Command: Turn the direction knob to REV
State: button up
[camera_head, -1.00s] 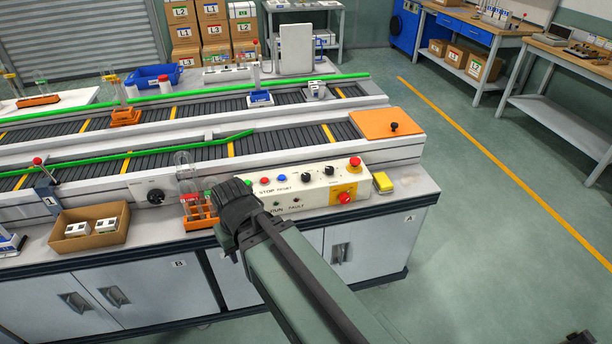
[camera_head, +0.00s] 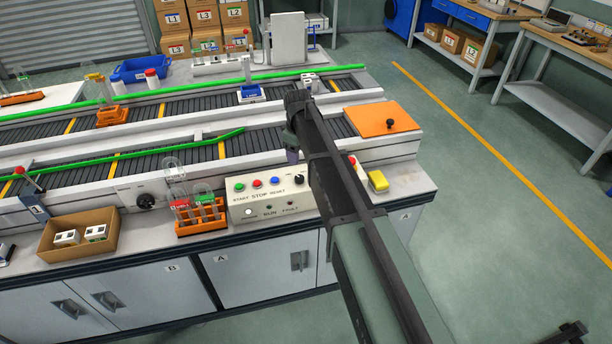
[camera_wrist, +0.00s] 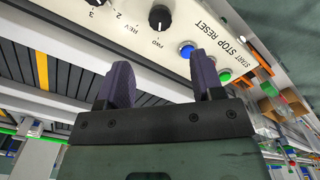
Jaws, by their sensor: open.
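The direction knob (camera_wrist: 160,18) is a black round knob on the cream control panel (camera_wrist: 213,12), with REV and FWD printed beside it. Its white mark appears to point toward FWD. In the head view the knob (camera_head: 299,180) sits right of the blue button, just left of my arm. My gripper (camera_wrist: 161,65) is open and empty, its two purple fingers apart. The knob lies beyond the fingertips, not between them. In the head view my gripper (camera_head: 291,150) hangs above the back of the panel, partly hidden by my arm.
A second knob (camera_wrist: 97,3) with numbers is cut off at the wrist view's top. The blue button (camera_wrist: 187,50) and green button (camera_wrist: 224,75) are near the right finger. An orange rack (camera_head: 203,221) with tubes stands left of the panel. The conveyor (camera_head: 190,154) runs behind.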

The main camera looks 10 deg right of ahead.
aim_at(299, 177)
notch_tip(299, 177, down, 10)
jog(key=b, duration=0.9)
jog(key=shift+f+b, duration=0.25)
jog(key=shift+b, duration=0.15)
jog(key=shift+r, duration=0.1)
jog(key=c, duration=0.9)
jog(key=shift+m, duration=0.3)
jog(key=m, duration=1.1)
jog(key=shift+m, duration=0.3)
